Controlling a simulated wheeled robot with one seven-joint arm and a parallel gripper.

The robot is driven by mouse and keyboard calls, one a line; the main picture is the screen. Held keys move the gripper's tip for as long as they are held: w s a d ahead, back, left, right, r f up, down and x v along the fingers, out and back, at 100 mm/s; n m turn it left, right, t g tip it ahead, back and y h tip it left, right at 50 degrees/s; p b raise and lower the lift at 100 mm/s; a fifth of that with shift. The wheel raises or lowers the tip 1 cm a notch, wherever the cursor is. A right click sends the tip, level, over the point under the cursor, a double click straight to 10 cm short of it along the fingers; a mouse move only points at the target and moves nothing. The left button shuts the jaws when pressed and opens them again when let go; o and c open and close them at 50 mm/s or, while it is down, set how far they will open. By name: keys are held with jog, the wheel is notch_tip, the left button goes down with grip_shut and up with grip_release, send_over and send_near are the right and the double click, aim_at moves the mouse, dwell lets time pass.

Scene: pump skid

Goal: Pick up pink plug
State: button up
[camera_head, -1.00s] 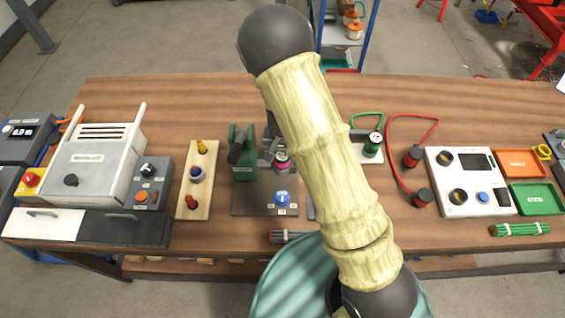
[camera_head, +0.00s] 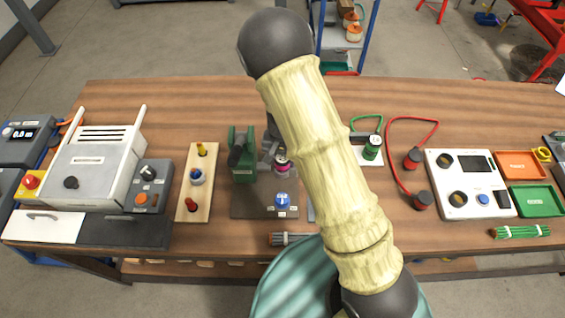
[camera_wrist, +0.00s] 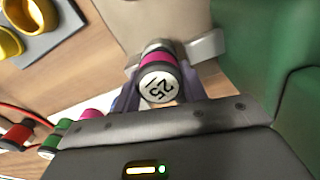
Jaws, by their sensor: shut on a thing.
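The pink plug (camera_head: 282,167) is at the back of a dark plate beside a green pump part, partly hidden by my arm in the head view. In the wrist view the pink plug (camera_wrist: 158,60) shows a pink band and a pale end marked 25. My gripper (camera_wrist: 161,88) is shut on it, with a finger on either side. In the head view my gripper (camera_head: 268,158) is mostly hidden behind my arm. I cannot tell whether the plug is clear of its seat.
The green pump part (camera_head: 241,155) stands close on the left. A blue knob (camera_head: 282,200) sits on the plate in front. A wooden board (camera_head: 198,185) with several plugs is further left. A green plug (camera_head: 372,148) and red plugs (camera_head: 412,158) with cables stand right.

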notch_tip(320, 180, up, 10)
jog(key=shift+r, duration=0.1)
dwell(0.4)
dwell(0.5)
